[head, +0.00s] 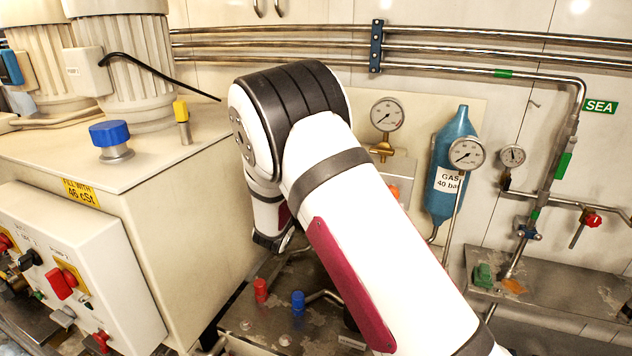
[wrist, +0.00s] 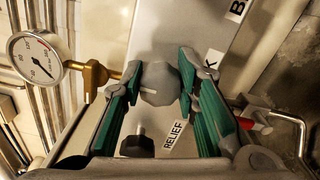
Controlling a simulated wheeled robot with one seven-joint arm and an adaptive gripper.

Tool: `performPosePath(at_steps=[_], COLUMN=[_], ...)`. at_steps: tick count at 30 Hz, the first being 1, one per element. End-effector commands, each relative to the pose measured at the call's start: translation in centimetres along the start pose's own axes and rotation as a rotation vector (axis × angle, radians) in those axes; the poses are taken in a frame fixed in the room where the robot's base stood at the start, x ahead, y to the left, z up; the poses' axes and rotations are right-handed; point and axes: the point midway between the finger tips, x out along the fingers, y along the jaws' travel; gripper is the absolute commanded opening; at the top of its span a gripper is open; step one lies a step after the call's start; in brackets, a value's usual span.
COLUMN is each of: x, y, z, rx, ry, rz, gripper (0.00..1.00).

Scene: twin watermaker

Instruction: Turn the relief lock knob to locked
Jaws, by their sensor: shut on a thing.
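In the wrist view a grey faceted knob (wrist: 161,84) with a small white mark on its lower left edge sits between the green-padded fingers of my gripper (wrist: 161,74). The fingers are closed onto its two sides. A white RELIEF label (wrist: 175,139) lies just below it, beside a black knob (wrist: 137,145) on a stem. Another label, partly hidden by the right finger, ends in K (wrist: 214,58). In the head view my arm hides the knob and most of my gripper.
A gauge (wrist: 38,58) on a brass fitting stands left of my fingers in the wrist view. A red-tipped handle (wrist: 254,124) is right of them. In the head view, red (head: 261,290) and blue (head: 298,302) caps stand below my wrist; a cream cabinet (head: 180,220) is left.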

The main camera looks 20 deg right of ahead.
Motion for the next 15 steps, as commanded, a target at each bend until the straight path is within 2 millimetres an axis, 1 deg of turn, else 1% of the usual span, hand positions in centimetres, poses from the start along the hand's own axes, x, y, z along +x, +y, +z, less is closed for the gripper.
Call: performPosePath(at_steps=[15], x=[0.01], y=[-0.09], z=[0.06], rx=[0.032], ry=[-0.001], rz=[-0.001], gripper=[0.00])
